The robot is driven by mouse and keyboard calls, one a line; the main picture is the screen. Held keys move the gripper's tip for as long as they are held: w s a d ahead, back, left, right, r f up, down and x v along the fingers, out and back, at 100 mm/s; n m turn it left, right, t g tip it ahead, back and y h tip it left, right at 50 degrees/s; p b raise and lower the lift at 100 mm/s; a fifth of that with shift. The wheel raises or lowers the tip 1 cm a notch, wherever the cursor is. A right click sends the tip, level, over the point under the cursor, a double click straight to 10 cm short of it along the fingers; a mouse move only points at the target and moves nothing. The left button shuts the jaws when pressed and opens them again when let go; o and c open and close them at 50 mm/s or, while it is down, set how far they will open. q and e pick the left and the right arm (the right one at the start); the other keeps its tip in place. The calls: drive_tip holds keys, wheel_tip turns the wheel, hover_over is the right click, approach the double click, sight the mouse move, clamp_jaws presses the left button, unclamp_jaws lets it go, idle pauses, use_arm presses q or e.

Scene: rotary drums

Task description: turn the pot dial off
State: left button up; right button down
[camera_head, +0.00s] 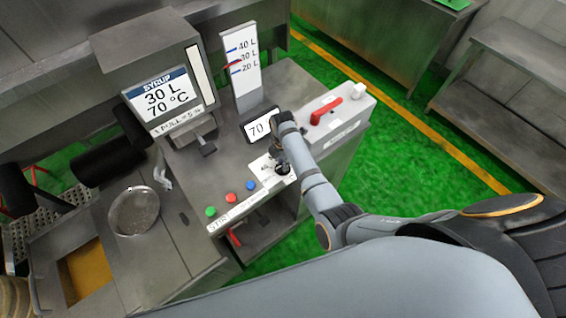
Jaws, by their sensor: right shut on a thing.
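The pot dial (283,169) is a small dark knob on a white plate on the steel counter. My right gripper (280,158) is over the dial from above and is shut on it. The gripper and wrist partly hide the dial, so its pointer setting cannot be read. A small display reading 70 (257,127) stands just behind the gripper. My left gripper is not in view.
A screen (160,100) reads SYRUP, 30 L and 70 °C. A level gauge (241,62), a red lever (326,110) and green (210,212), red (231,197) and blue (250,186) buttons surround the dial. A round metal pan (134,211) lies left.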

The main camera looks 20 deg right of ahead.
drive_tip(key=c, duration=1.3)
unclamp_jaws()
